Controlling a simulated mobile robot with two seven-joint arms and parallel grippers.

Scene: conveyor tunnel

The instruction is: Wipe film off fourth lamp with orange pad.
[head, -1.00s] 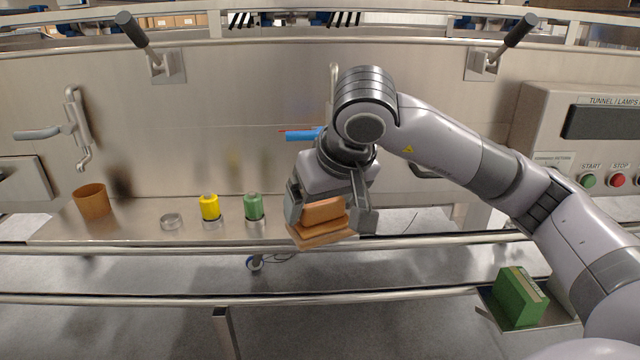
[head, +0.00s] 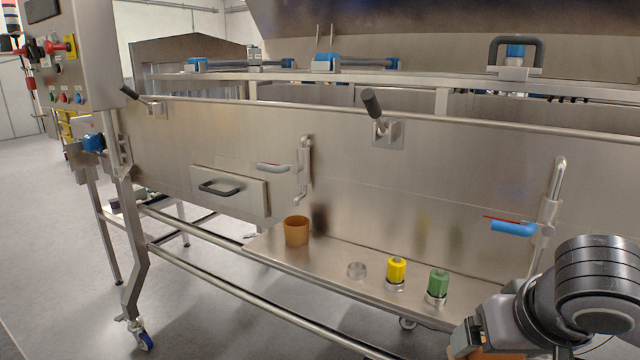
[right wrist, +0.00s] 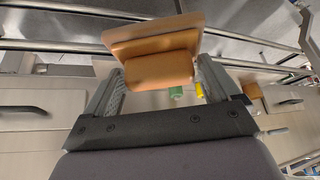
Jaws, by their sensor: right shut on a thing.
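The orange pad (right wrist: 158,55) is held between the two fingers of my right gripper (right wrist: 158,85), with its wide flat face pointing away from the palm. In the head view my right arm is at the lower right, and part of the orange pad (head: 468,338) shows at the bottom edge. My left gripper is not in view.
A blue-handled valve (head: 515,228) and a grey-handled valve (head: 277,168) stick out. Rails run below.

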